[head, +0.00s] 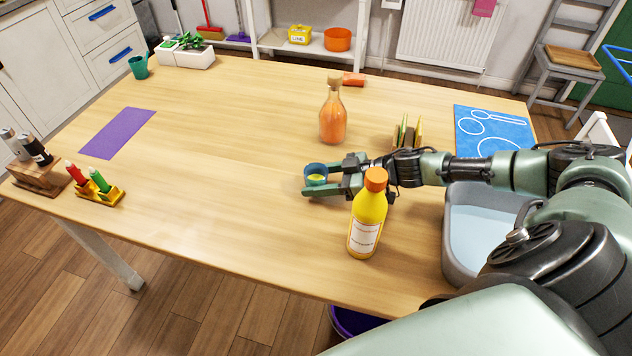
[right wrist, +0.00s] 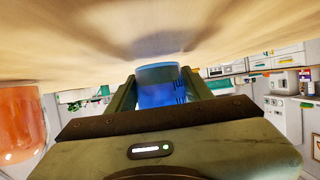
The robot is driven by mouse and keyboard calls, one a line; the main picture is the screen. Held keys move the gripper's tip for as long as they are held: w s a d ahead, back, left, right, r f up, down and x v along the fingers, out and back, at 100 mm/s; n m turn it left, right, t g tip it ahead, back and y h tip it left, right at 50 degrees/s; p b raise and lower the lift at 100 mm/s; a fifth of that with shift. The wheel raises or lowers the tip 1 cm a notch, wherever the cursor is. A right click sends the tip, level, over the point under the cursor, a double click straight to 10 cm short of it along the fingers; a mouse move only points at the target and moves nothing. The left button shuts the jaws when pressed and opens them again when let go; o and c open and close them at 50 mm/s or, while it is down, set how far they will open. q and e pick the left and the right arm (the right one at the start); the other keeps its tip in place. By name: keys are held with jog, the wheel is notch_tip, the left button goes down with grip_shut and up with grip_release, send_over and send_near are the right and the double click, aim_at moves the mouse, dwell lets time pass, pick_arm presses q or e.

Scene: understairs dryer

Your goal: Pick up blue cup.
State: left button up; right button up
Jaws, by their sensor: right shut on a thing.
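The blue cup (head: 316,170) is at the middle of the table, between the fingers of my right gripper (head: 330,180). My right gripper is shut on it from the right side. In the right wrist view the blue cup (right wrist: 160,84) sits between the two fingers of the right gripper (right wrist: 158,92), close to the table surface. I cannot tell whether the cup touches the table. My left gripper is not in view.
A yellow bottle (head: 368,220) with an orange cap stands just in front of my right gripper. An orange glass bottle (head: 333,118) stands behind it. A grey basin (head: 459,270) is at the right. The table (head: 220,160) left of the cup is clear up to the purple mat (head: 118,134).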

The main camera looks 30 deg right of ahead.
notch_tip(320, 180, up, 19)
jog(key=p, duration=0.4)
dwell(0.6)
